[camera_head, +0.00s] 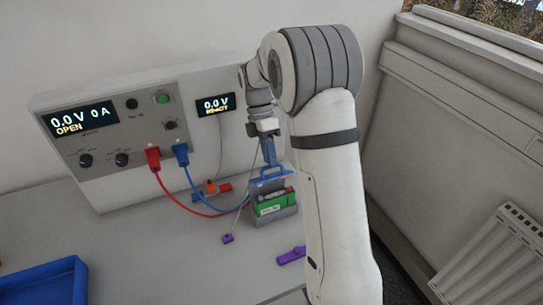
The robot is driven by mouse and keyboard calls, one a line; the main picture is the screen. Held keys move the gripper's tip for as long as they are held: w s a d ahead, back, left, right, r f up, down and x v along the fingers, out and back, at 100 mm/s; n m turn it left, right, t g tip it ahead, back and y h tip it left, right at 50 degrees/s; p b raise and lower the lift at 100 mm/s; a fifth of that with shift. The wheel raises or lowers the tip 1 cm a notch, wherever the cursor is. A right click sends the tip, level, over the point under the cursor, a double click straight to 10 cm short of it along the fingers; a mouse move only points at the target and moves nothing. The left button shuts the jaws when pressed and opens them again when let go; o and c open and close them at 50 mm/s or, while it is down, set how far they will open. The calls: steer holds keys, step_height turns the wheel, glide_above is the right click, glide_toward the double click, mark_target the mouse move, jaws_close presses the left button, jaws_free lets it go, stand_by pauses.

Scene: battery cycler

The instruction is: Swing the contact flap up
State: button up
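A grey holder (288,217) stands on the bench right of the cycler, with a green battery (271,208) in it. A blue frame-shaped part (270,176), which looks like the contact flap, is at the top of the holder, above the battery. Its exact tilt is hard to tell. My gripper (268,158) points down just above this blue part, with blue finger-like pieces below its dark body. The fingertips overlap the blue part's top in the picture, so I cannot tell whether they touch it or how far apart they are.
The cycler (115,172) stands at the left; its display reads 0.0 V, 0 A, OPEN. Red (153,158) and blue (181,153) plugs trail leads towards the holder. Purple pieces (291,256) lie in front. A blue tray (45,287) is at front left. Bare bench lies between.

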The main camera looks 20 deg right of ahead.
steer(key=v, duration=0.7)
steer(key=shift+b, duration=0.35)
steer(key=shift+r, duration=0.1)
steer(key=shift+c, duration=0.4)
